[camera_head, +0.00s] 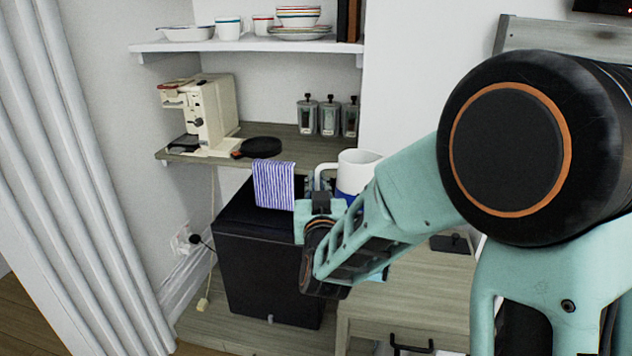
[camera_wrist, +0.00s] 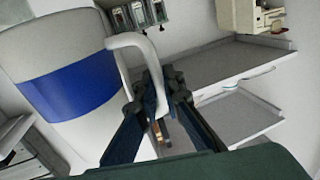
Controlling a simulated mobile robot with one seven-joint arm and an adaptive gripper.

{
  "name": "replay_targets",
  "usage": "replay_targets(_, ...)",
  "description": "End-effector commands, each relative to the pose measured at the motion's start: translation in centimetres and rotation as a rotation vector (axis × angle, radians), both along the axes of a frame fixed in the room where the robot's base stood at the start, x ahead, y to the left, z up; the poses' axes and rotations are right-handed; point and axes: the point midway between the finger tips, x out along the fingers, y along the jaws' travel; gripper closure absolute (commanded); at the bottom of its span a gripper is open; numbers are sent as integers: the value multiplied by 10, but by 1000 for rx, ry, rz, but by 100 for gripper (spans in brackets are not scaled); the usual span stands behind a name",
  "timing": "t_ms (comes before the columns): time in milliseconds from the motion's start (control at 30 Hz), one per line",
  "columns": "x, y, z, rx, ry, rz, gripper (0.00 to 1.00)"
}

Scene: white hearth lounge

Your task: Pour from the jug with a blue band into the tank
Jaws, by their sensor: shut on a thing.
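The jug with a blue band is white; its rim and wall (camera_head: 355,162) show at the centre of the head view, partly behind my arm. In the wrist view its body and wide blue band (camera_wrist: 72,90) fill the left side. My gripper (camera_head: 320,190) is shut on the jug's handle, and its fingers (camera_wrist: 160,90) close around the handle's lower part in the wrist view. The jug looks near upright in the head view. A cream coffee machine (camera_head: 212,115) stands on the wooden shelf at left. I cannot make out a separate tank for certain. The jug's contents are hidden.
A black pan (camera_head: 260,147) lies beside the machine on the shelf (camera_head: 290,145). Several canisters (camera_head: 330,117) stand at its back right. An upper shelf (camera_head: 240,45) holds crockery. A striped cloth (camera_head: 273,185) hangs over a black cabinet (camera_head: 265,265) below. A curtain (camera_head: 75,180) hangs at left.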

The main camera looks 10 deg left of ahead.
Motion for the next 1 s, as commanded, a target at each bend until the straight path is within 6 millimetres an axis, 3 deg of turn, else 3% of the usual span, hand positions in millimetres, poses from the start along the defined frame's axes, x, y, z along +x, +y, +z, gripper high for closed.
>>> replay_targets(267, 0, 0, 10, 3, -7, 0, 100)
replay_targets(600, 0, 0, 41, 4, -7, -1, 100)
replay_targets(1000, 0, 0, 43, 3, -5, 0, 100)
